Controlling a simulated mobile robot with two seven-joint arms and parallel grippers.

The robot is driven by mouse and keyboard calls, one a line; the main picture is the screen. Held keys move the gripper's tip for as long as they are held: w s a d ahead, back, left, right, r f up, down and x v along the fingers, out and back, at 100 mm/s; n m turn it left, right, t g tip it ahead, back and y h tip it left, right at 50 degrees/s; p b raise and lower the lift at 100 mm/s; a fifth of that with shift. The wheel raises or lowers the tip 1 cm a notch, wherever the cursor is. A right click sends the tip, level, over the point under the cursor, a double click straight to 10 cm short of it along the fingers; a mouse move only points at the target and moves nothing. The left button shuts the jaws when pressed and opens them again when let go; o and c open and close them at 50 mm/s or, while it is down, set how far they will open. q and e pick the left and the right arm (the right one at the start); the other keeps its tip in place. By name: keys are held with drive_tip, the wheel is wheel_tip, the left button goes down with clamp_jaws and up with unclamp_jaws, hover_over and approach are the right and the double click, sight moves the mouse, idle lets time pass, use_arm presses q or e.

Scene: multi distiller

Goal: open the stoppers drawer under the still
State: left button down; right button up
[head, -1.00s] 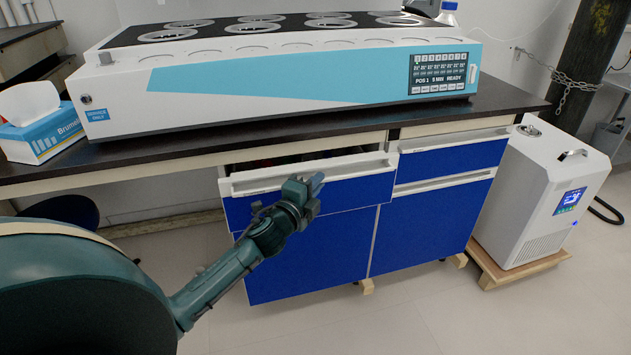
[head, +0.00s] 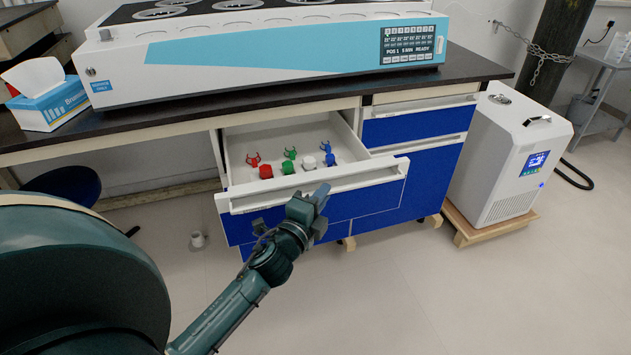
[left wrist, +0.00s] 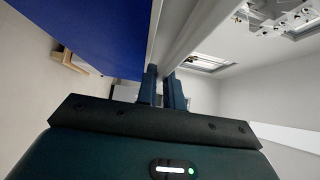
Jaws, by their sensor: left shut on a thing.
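The stoppers drawer (head: 235,202) under the still (head: 270,48) stands well open, with a white rim and a blue front. Inside it lie several small stoppers and clips in red (head: 265,171), green (head: 288,167), white (head: 309,163) and blue (head: 330,159). My left gripper (head: 318,192) is at the middle of the drawer's front, shut on its white handle rail. In the left wrist view the two fingers (left wrist: 165,85) close around the edge of the white rail (left wrist: 190,35), with the blue front to the left. My right gripper does not show.
Below and to the right are closed blue drawers (head: 420,126) of the same cabinet. A white chiller (head: 510,160) stands on a wooden base at the right. A tissue box (head: 50,100) sits on the dark bench.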

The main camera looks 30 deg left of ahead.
use_arm(q)
drive_tip(key=shift+s+d, duration=1)
drive_tip(key=shift+d, duration=0.15)
drive_tip(key=c, duration=1.5)
unclamp_jaws()
drive_tip(key=s, duration=0.8)
drive_tip(key=s+d, duration=0.1)
drive_tip(key=s, duration=0.4)
drive_tip(key=shift+s, duration=0.1)
drive_tip(key=shift+r, duration=0.1)
